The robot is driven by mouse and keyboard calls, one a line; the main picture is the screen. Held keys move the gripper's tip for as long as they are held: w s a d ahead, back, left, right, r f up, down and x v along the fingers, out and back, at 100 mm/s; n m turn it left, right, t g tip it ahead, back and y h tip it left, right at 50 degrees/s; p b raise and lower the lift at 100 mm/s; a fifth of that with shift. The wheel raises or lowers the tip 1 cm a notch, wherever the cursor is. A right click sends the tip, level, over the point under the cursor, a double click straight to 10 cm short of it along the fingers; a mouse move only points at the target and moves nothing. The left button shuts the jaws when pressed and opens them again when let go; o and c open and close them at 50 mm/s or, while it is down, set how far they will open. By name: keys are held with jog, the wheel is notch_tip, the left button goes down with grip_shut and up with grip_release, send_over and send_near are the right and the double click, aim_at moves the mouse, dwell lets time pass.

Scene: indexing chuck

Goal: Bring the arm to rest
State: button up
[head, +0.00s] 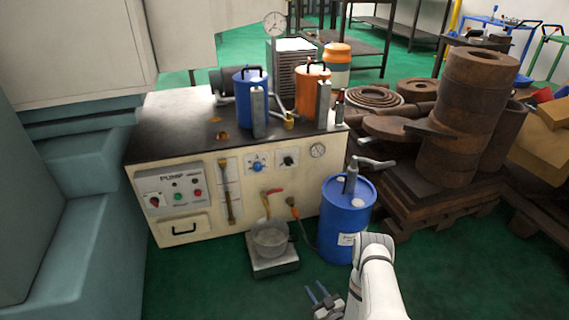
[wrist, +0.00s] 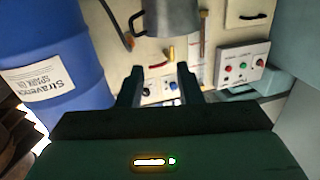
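My gripper (head: 317,290) is at the bottom centre of the head view, low over the green floor, at the end of my white arm. It is in front of the pump cabinet (head: 240,198), apart from it. In the wrist view my gripper (wrist: 160,69) has its two dark fingers spread with a clear gap and nothing between them. The cabinet front shows beyond the fingers, upside down.
A metal pot (head: 269,240) stands on a low scale (head: 274,265) before the cabinet. It also shows in the wrist view (wrist: 167,17). A blue drum (head: 346,222) stands close by my arm. Rusty cylinders (head: 472,115) sit on pallets at right.

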jog(key=w+d+r+g+h+p, duration=0.2)
jog(key=w+r+p, duration=0.2)
jog(key=w+r, duration=0.5)
jog(key=w+d+r+g+h+p, duration=0.1)
jog(key=w+r+p, duration=0.35)
jog(key=r, duration=0.85)
jog(key=d+r+g+h+p, duration=0.15)
jog(key=r+p, duration=0.35)
jog(key=r, duration=0.8)
jog(key=d+r+g+h+p, duration=0.1)
jog(key=d+r+h+p, duration=0.2)
jog(key=r, duration=1.1)
jog(key=s+r+m+g+h+p, duration=0.15)
jog(key=s+r+p, duration=0.45)
jog(key=r, duration=0.6)
jog(key=s+r+m+g+p, duration=0.2)
jog(key=s+r+p, duration=0.2)
jog(key=s+r, duration=0.6)
jog(key=s+a+r+m+g+p, duration=0.1)
jog(key=s+a+r+g+p, duration=0.2)
jog(key=s+r+p, duration=0.5)
jog(key=s+r+g, duration=0.1)
jog(key=s+r, duration=0.7)
jog(key=s, duration=0.4)
jog(key=shift+s+a+r+m+y, duration=0.3)
jog(key=shift+s+a+r+m, duration=0.05)
jog(key=shift+s+a+r, duration=0.05)
